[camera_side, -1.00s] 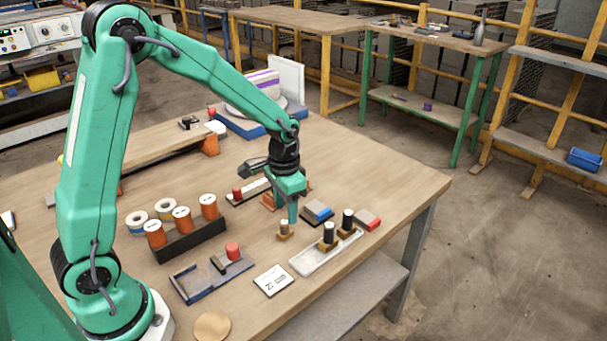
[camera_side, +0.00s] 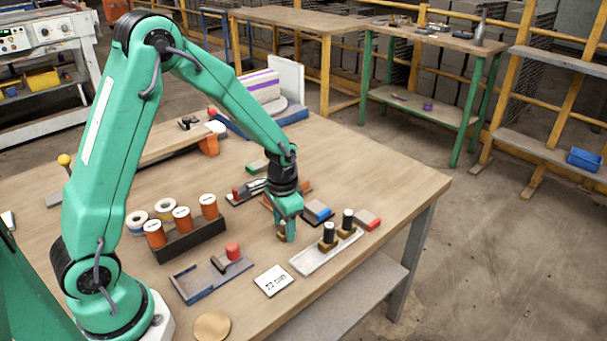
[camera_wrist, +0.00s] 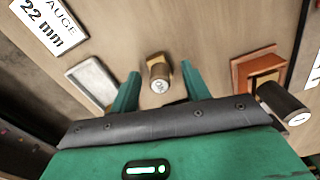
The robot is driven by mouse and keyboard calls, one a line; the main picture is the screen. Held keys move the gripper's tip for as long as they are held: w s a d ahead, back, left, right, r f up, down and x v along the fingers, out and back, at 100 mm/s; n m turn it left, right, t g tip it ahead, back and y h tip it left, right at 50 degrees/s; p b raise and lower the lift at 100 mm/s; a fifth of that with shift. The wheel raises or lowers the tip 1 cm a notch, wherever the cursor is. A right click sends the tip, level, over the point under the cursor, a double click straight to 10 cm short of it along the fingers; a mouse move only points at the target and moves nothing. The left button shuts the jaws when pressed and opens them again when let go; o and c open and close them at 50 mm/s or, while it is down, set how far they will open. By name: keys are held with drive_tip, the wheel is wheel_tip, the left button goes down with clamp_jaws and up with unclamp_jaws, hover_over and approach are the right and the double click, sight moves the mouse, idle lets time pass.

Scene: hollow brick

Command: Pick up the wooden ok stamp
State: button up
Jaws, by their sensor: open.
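The wooden ok stamp (camera_wrist: 159,78) has a wooden base and a round pale top with a small dark mark, too small to read surely. In the wrist view it shows between the two green fingers of my gripper (camera_wrist: 160,70), with wood visible on both sides. The fingers are apart and hold nothing. In the side view my gripper (camera_side: 289,236) is low over the table at the stamp (camera_side: 281,235), whose handle is mostly hidden by the fingers.
Two black-handled stamps (camera_side: 329,234) stand on a pale tray (camera_side: 311,262) just right of my gripper. A white card (camera_side: 273,281) lies in front. A black rack (camera_side: 190,242) with orange-and-white rolls is at left.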

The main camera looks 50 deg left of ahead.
idle(0.3)
clamp_jaws()
drive_tip(key=shift+r, duration=0.15)
drive_tip(key=shift+r, duration=0.45)
wheel_tip(320, 180, up, 3)
drive_tip(key=shift+r, duration=0.1)
drive_tip(key=s+d+r, duration=0.5)
drive_tip(key=d+r, duration=0.1)
drive_tip(key=d, duration=0.4)
drive_tip(key=shift+s+d+r, duration=0.15)
drive_tip(key=shift+s+r, duration=0.2)
